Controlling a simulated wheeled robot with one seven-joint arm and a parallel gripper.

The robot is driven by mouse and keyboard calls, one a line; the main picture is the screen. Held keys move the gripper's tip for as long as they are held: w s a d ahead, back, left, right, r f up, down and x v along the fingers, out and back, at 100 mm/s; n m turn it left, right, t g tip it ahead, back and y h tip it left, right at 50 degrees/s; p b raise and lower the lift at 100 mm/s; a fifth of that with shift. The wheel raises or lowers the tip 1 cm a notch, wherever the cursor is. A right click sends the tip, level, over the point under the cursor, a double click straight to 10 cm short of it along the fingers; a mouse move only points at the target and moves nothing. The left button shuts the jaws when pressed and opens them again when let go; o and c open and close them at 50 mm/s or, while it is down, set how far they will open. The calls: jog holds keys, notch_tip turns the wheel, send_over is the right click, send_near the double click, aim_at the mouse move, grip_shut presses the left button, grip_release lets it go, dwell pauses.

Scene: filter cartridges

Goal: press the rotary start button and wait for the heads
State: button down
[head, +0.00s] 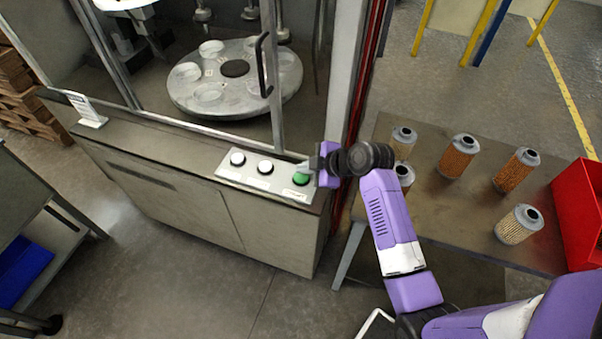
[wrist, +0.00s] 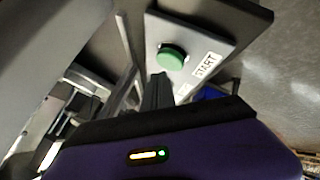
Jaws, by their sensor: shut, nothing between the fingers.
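The green start button (head: 301,178) sits at the right end of a light panel (head: 228,174) on the machine's front ledge. In the wrist view the green button (wrist: 171,57) is near the top middle, beside a START label (wrist: 206,66). My gripper (head: 311,167) is at the button's upper right in the head view, very close to it. In the wrist view the closed fingers (wrist: 157,92) point toward the button; I cannot tell whether they touch it. The rotary table (head: 235,78) with several clear round seats stands behind the machine's frame, below the heads (head: 203,12).
A side table (head: 440,215) on the right carries several filter cartridges (head: 458,157) and a red bin (head: 580,215). A door handle (head: 262,65) and upright posts stand close behind the panel.

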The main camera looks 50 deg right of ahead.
aim_at(304, 177)
jog(key=shift+r, duration=0.1)
notch_tip(304, 177, up, 5)
jog(key=p, duration=0.4)
dwell(0.3)
dwell(0.8)
jog(key=w+d+r+m+t+h, duration=0.2)
jog(key=d+r+m+h, duration=0.1)
jog(key=d+r+m, duration=0.15)
jog(key=s+a+r+m+t+h, duration=0.2)
jog(key=s+a+r+m, duration=0.1)
jog(key=s, duration=0.1)
jog(key=s+a+r+m+y+b, duration=0.1)
jog(key=s+a+y+b, duration=0.1)
jog(key=s+a, duration=1)
jog(key=s+a+r+t+y+b, duration=0.1)
jog(key=s+a+y, duration=0.1)
jog(key=s+a, duration=1)
jog(key=s, duration=0.4)
jog(key=shift+s+r+m+t+y+b, duration=0.2)
jog(key=shift+r+m+t+y+b, duration=0.1)
jog(key=shift+r+m+y+b, duration=0.1)
